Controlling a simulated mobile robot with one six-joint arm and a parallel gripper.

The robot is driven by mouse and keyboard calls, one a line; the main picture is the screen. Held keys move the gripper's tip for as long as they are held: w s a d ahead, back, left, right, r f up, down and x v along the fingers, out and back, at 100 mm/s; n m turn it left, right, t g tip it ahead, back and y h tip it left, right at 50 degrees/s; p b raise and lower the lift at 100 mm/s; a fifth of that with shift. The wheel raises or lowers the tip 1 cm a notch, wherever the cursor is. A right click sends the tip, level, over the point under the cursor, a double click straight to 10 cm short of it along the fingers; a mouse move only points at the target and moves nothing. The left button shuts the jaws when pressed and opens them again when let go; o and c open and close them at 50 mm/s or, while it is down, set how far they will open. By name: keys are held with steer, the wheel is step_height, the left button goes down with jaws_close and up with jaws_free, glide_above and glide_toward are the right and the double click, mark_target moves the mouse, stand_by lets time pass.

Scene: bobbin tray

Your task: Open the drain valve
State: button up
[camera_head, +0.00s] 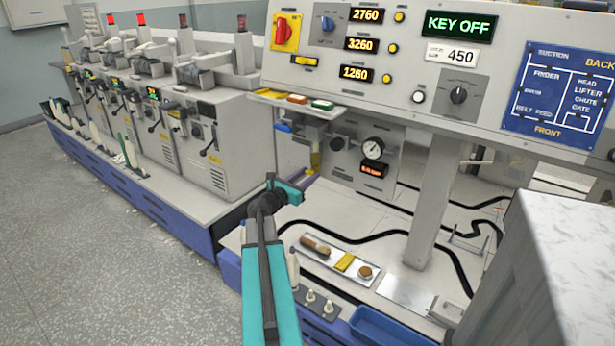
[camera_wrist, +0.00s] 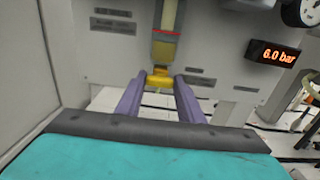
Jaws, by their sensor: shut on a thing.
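The drain valve (camera_wrist: 158,77) is a small yellow piece at the lower end of a clear yellowish bowl (camera_wrist: 165,45) with a red line. The bowl also shows in the head view (camera_head: 316,157), under the machine's overhanging panel. My gripper (camera_wrist: 161,80) has its two purple fingers on either side of the yellow valve and is shut on it. In the head view my gripper (camera_head: 309,175) reaches in just below the bowl. The fingers partly hide the valve's sides.
A gauge (camera_head: 373,148) and a display reading 6.0 bar (camera_wrist: 278,55) are to the right of the bowl. A tray with bobbins (camera_head: 325,268) and black hoses lie on the deck below. A blue bin (camera_head: 385,328) is at the front. A grey post (camera_head: 437,200) stands to the right.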

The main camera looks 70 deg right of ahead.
steer(key=shift+a+f+m+b, duration=0.15)
steer(key=shift+m+b, duration=0.15)
steer(key=shift+b, duration=0.15)
steer(key=m+b, duration=0.6)
steer(key=b, duration=0.1)
steer(key=shift+s+m, duration=0.15)
steer(key=shift+m, duration=0.25)
steer(key=o, duration=1.1)
steer(key=shift+c, duration=0.2)
steer(key=v, duration=1.4)
steer(key=shift+p, duration=0.4)
